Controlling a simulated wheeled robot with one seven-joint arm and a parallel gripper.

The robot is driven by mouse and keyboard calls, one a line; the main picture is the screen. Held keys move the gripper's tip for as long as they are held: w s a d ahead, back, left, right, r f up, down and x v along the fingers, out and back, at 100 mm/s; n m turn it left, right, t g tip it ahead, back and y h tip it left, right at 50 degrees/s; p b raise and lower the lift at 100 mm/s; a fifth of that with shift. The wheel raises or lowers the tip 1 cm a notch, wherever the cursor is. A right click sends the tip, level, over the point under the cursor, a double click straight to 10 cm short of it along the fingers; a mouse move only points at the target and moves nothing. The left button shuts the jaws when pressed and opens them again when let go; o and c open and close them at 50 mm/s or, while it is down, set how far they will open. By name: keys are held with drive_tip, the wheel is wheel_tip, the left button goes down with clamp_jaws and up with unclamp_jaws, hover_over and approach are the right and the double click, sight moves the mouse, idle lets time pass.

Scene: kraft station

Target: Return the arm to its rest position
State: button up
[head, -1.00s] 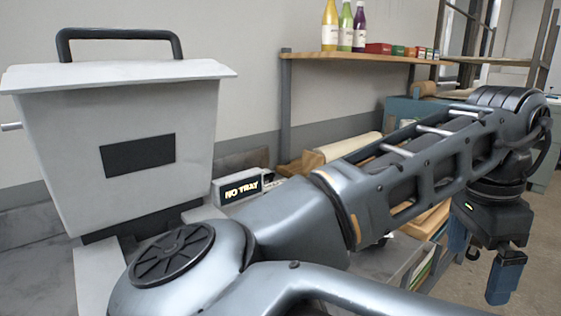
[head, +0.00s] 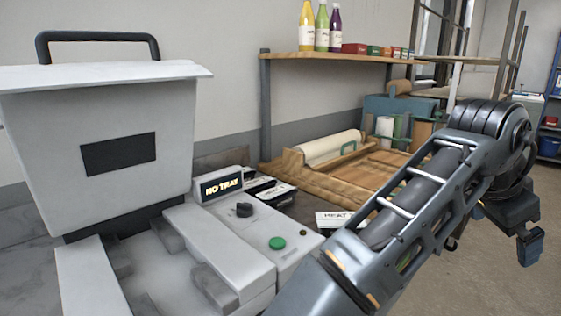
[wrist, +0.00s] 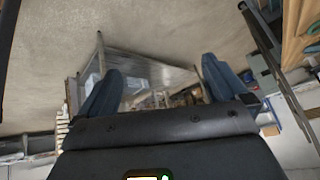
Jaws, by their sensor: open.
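My arm (head: 400,225) reaches from the bottom of the head view up to the right, and its wrist hangs at the right over the floor. My gripper (head: 528,248) is partly hidden behind the arm in the head view, with a blue finger showing. In the wrist view my gripper (wrist: 160,85) has its two blue fingers wide apart with nothing between them. It is clear of the bench and touches nothing that I can see.
A white machine (head: 110,140) with a black handle stands at the left, beside a display reading "NO TRAY" (head: 222,187). A paper roll (head: 330,147) lies on a wooden board behind. Bottles (head: 321,27) stand on a shelf (head: 340,60). Open floor (head: 500,290) lies at the right.

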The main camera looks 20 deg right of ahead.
drive_tip(key=w+d+r+n+t+h, duration=0.3)
drive_tip(key=d+r+n+t+h, duration=0.25)
drive_tip(key=r+n+h, duration=0.35)
drive_tip(key=s+a+f+n+t+y, duration=0.2)
drive_tip(key=a+f+n+t+y, duration=0.35)
drive_tip(key=a+f+n, duration=0.3)
drive_tip(key=s+a+f+n+t+y, duration=0.2)
drive_tip(key=a+f+n+t+y, duration=0.4)
drive_tip(key=a+f, duration=0.35)
drive_tip(key=s+a+f+y, duration=0.2)
drive_tip(key=s+a+f, duration=0.1)
drive_tip(key=s+a, duration=0.4)
drive_tip(key=s+a+f+m+g+y, duration=0.1)
drive_tip(key=s+a, duration=0.6)
drive_tip(key=s, duration=0.7)
wheel_tip(320, 180, down, 2)
drive_tip(key=shift+s+a+f+g+y, duration=0.15)
drive_tip(key=shift+s+a+g+y, duration=0.2)
drive_tip(key=shift+y, duration=0.4)
